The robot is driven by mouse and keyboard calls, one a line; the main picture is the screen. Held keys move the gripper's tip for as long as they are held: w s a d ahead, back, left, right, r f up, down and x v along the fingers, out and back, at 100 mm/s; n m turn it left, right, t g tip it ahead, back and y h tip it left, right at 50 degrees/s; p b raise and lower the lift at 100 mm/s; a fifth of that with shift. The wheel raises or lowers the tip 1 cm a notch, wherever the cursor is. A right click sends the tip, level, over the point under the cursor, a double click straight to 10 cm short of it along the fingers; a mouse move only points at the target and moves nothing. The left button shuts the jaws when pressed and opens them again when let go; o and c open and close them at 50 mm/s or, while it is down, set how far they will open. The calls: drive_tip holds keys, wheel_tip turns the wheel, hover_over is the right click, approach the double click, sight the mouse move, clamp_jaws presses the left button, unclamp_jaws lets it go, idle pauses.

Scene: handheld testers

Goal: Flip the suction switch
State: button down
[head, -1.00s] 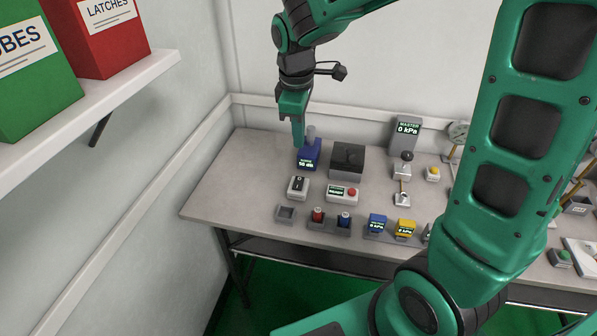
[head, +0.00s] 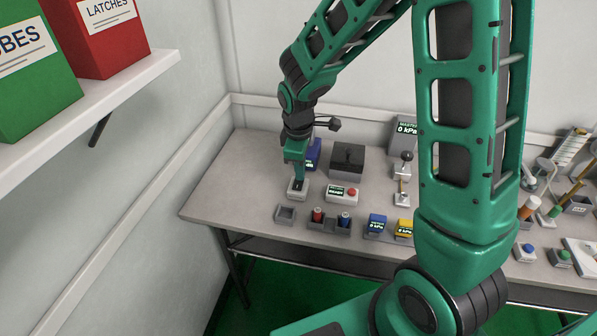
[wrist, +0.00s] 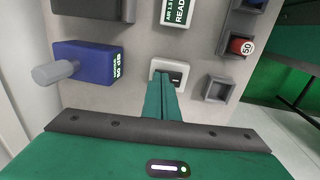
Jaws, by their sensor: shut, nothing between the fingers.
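A small whitish switch box (head: 296,194) with a dark rocker sits on the left part of the bench, and it also shows in the wrist view (wrist: 177,66). No label naming it as the suction switch can be read. My gripper (head: 299,182) is shut and empty, pointing down at this box. In the wrist view the closed green fingertips (wrist: 162,78) overlap the box's near left part and hide some of it, with a dark piece of the rocker beside them. I cannot tell whether they touch.
A blue sound meter (head: 314,153) stands close behind my gripper, with a dark grey box (head: 347,160) to its right. A box with a red button (head: 351,192), an empty square tray (head: 285,214) and lever units (head: 402,168) are nearby. The bench's left end (head: 225,190) is clear.

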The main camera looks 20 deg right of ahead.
drive_tip(key=shift+f, duration=0.35)
drive_tip(key=shift+w+d+f, duration=0.1)
idle(0.3)
drive_tip(key=shift+s+a, duration=0.55)
drive_tip(key=shift+s, duration=0.2)
drive_tip(key=shift+r, duration=0.2)
